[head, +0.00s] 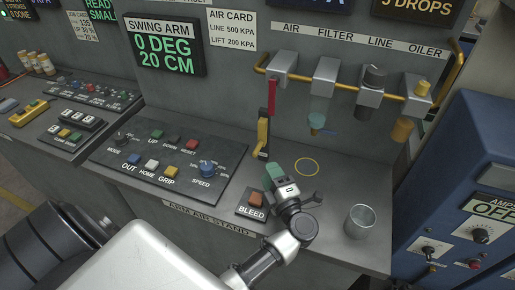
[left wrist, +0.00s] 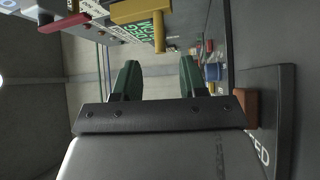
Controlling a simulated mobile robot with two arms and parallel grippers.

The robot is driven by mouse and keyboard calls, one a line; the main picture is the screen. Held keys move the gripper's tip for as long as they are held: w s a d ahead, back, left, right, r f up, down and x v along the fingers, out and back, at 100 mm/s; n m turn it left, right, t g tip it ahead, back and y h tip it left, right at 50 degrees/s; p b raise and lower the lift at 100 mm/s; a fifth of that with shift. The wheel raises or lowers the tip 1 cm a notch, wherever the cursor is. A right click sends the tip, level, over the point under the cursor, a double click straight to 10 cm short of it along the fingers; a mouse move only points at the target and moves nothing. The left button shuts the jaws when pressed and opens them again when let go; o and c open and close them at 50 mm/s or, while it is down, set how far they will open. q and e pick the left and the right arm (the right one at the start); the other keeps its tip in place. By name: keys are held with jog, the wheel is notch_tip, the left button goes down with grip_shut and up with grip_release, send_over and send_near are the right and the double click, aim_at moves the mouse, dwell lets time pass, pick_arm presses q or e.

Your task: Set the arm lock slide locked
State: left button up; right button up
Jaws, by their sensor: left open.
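My left gripper (head: 275,174), with green fingers, is just above the bench by the BLEED button (head: 255,200). In the left wrist view its two fingers (left wrist: 158,80) are apart with nothing between them. A red upright bar (head: 271,97) and a yellow piece (head: 263,133) below it stand at the back wall, beyond the gripper. They also show at the top of the left wrist view as a red bar (left wrist: 66,22) and a yellow block (left wrist: 140,12). No part carries a readable arm lock label, so I cannot tell which is the slide. My right gripper is not in view.
The button panel (head: 140,184) with a blue SPEED knob (head: 207,169) lies left of the gripper. A clear cup (head: 360,221) stands to the right. Filter units with yellow pipe (head: 335,84) hang on the wall.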

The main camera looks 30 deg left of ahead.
aim_at(257, 148)
pick_arm(q)
jog(key=shift+p+x, duration=1.2)
jog(key=shift+x, duration=3.3)
grip_shut()
